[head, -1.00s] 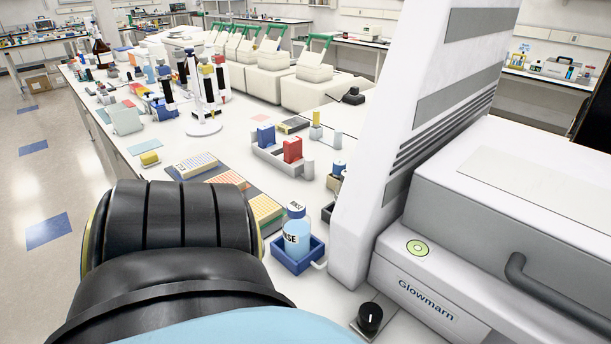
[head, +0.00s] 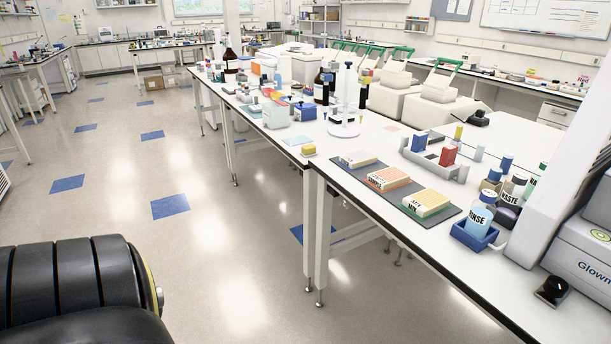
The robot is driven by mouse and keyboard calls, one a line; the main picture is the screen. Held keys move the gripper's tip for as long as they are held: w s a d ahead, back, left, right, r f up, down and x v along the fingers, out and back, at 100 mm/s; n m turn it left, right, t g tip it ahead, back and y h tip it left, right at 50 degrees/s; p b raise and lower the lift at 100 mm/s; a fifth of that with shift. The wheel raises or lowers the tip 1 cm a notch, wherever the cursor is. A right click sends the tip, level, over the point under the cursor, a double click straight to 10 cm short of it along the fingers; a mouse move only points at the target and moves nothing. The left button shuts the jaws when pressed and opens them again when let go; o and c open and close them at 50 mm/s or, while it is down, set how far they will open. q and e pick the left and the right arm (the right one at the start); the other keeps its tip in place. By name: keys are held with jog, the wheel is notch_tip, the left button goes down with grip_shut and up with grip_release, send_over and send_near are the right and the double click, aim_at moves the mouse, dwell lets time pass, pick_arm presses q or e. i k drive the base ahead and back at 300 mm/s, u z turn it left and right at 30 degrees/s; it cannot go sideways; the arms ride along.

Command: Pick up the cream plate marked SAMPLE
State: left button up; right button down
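Three plates lie in a row on a dark mat (head: 458,211) near the bench's front edge in the head view. The nearest plate (head: 428,201) has a pale yellow top and a two-line label whose lower line seems to read MIX. The middle plate (head: 388,178) has an orange top and a white side with dark lettering too small to read surely. The farthest plate (head: 357,158) is low and pale, with no readable lettering. I cannot tell surely which is marked SAMPLE. Neither gripper is in view; only a black link of my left arm shows at the lower left.
A RINSE bottle (head: 479,219) stands in a blue holder right of the plates. A grey rack (head: 434,160) with blue and red blocks sits behind them, and a white pipette stand (head: 344,126) beyond. A Glowmarn machine (head: 585,250) fills the right edge. The floor at left is clear.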

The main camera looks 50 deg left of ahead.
aim_at(388, 178)
jog(key=u, duration=0.75)
jog(key=i, duration=0.6)
jog(key=u, duration=0.4)
